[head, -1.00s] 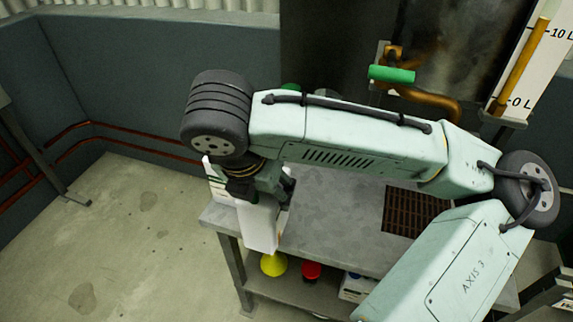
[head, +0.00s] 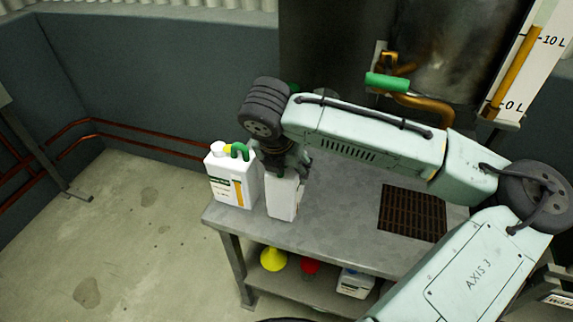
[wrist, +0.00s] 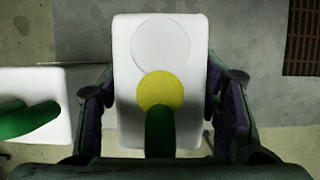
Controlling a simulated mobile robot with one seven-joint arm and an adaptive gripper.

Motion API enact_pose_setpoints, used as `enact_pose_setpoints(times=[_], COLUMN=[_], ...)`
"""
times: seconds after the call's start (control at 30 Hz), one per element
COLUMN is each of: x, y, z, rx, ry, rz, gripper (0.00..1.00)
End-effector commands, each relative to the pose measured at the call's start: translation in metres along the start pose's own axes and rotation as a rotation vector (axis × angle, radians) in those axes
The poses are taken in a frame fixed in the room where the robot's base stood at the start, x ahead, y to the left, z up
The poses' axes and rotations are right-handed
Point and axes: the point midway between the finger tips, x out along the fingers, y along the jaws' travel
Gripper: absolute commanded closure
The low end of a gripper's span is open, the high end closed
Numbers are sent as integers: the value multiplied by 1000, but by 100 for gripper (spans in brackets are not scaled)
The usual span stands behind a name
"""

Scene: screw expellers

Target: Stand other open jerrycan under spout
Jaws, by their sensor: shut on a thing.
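My gripper (head: 284,166) is shut on a white jerrycan (head: 283,198), which hangs upright below it over the left part of the bench. Whether its base touches the bench is unclear. In the wrist view the held jerrycan (wrist: 132,65) sits between the two fingers, with a yellow disc (wrist: 160,90), a pale circle and a green handle on top. A second white jerrycan (head: 226,182) with a green handle and white cap stands at the bench's left end, just left of the held one. The brass spout pipe (head: 432,106) with a green lever (head: 388,81) is behind my arm; its outlet is hidden.
The grey bench (head: 340,228) has a brown grate (head: 412,213) at its right. Bare bench top lies between the held jerrycan and the grate. A yellow funnel (head: 273,259), a red item (head: 310,266) and a white container (head: 355,283) sit on the lower shelf. A level gauge (head: 522,65) stands back right.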

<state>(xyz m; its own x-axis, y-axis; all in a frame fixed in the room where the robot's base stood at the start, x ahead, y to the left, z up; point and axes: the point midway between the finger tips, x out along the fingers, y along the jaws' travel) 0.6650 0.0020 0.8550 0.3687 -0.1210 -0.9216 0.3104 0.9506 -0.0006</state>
Motion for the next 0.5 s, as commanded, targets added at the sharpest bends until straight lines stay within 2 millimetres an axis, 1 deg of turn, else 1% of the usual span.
enact_pose_setpoints(times=[0.13, 0.27, 0.3, 0.5], x=[-1, 3, 3, 3], y=[0, 0, 0, 0], z=[1, -1, -1, -1], rx=[1, 1, 0, 0], ry=[-2, -2, -1, -1], rz=[1, 1, 1, 0], gripper=[100, 100, 41, 28])
